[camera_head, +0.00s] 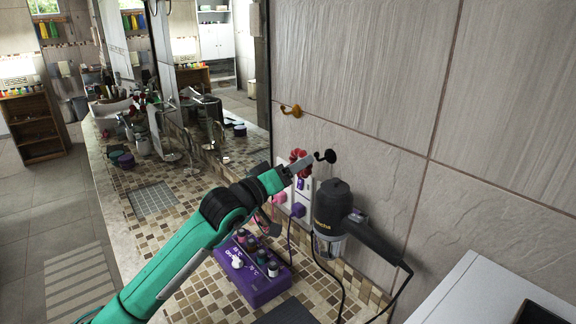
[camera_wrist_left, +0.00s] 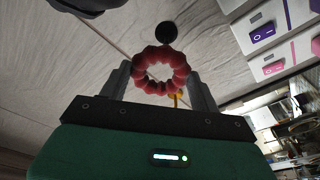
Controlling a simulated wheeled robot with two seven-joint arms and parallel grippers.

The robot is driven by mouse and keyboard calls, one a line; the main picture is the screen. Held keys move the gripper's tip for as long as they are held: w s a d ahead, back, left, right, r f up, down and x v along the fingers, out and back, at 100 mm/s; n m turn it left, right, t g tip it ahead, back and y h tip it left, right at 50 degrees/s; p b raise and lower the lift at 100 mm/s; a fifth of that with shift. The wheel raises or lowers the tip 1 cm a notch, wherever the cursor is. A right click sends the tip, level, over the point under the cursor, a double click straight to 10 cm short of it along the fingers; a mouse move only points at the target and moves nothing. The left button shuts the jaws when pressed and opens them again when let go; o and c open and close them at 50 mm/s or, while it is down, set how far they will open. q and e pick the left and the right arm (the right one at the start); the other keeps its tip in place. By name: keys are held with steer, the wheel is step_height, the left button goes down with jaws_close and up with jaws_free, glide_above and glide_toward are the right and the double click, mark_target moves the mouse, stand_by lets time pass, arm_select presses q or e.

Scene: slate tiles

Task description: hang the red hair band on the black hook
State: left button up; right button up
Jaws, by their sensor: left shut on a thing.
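The red hair band (camera_head: 297,157) is a beaded ring held in my left gripper (camera_head: 304,164), by the tiled wall. In the left wrist view the band (camera_wrist_left: 159,52) sits between the two fingers of the left gripper (camera_wrist_left: 160,72), its hole open to the camera. The black hook (camera_head: 326,156) is on the wall just right of the fingertips. In the left wrist view the black hook (camera_wrist_left: 165,32) shows as a dark disc just above the band. Whether band and hook touch is not clear. My right gripper is not in view.
A yellow hook (camera_head: 291,110) is on the wall above.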

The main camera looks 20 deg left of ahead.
mark_target(327, 159)
arm_select(q)
steer(key=w+d, duration=0.1)
steer(key=w, duration=0.1)
steer(key=w+d+f, duration=0.1)
steer(key=w, duration=0.1)
steer(key=w+d+f+p, duration=0.1)
steer(key=d, duration=0.1)
steer(key=shift+w+f, duration=0.1)
steer(key=shift+w, duration=0.3)
steer(key=shift+w+b, duration=0.1)
steer(key=shift+b, duration=0.3)
stand_by(0.7)
steer(key=o, duration=1.1)
